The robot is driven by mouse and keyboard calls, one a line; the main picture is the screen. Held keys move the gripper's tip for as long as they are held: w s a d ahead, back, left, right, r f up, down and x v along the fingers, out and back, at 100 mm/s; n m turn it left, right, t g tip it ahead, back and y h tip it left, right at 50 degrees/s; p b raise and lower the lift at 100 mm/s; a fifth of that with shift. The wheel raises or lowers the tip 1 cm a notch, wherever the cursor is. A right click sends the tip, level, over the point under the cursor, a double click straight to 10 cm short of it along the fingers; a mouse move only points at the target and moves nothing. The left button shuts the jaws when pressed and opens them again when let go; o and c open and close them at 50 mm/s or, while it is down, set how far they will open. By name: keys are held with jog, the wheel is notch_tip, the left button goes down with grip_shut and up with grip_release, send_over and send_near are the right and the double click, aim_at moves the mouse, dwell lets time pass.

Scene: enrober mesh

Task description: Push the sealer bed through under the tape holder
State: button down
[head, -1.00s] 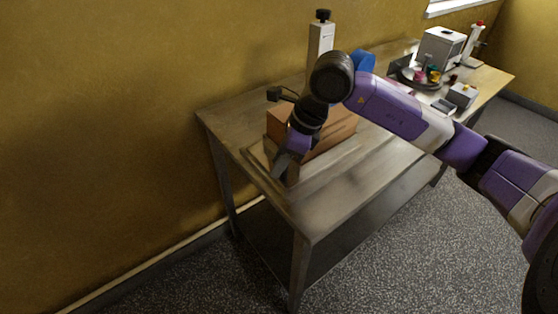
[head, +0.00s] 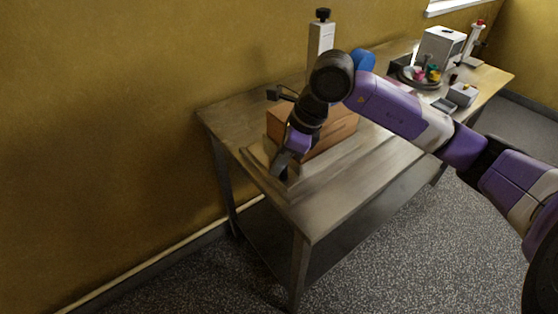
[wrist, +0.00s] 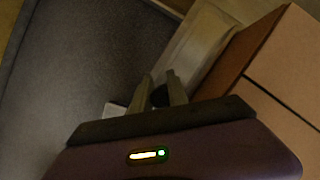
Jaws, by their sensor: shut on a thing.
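The sealer bed (head: 258,158) is a low, pale bed on the near end of the steel table, with a brown carton (head: 325,137) on it. In the wrist view the bed (wrist: 197,42) runs beside the carton (wrist: 285,60). A white upright column (head: 320,45) with a black knob stands behind the carton; the tape holder there is mostly hidden by my arm. My gripper (head: 279,172) is at the bed's near end, pointing down. In the wrist view my gripper (wrist: 160,82) is shut on a small dark post between its fingers, low beside the carton.
The steel table (head: 330,215) has bare room along its front right side. A round tray with coloured items (head: 420,75), a grey box (head: 462,94) and a white machine (head: 440,47) stand at the far end. The yellow wall (head: 120,110) is close behind.

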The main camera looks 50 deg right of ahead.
jog(key=shift+d, duration=0.1)
dwell(0.8)
jog(key=shift+s+d+f+b, duration=0.1)
jog(key=shift+d+b, duration=0.25)
jog(key=shift+b, duration=0.05)
jog(key=s+d+b, duration=0.1)
jog(key=d+b, duration=0.2)
jog(key=d, duration=0.2)
jog(key=s+d+b, duration=0.2)
jog(key=d+b, duration=0.1)
jog(key=d, duration=0.2)
jog(key=s+d+b, duration=0.1)
jog(key=d+b, duration=0.2)
jog(key=d, duration=0.2)
jog(key=shift+s, duration=0.2)
jog(key=shift+s+d+r+b, duration=0.1)
jog(key=shift+s+d+b, duration=0.05)
jog(key=shift+d, duration=0.3)
jog(key=shift+s+d+r+b, duration=0.1)
jog(key=shift+d+b, duration=0.05)
jog(key=shift+d, duration=0.25)
jog(key=c, duration=1.6)
grip_release()
jog(key=shift+o, duration=0.2)
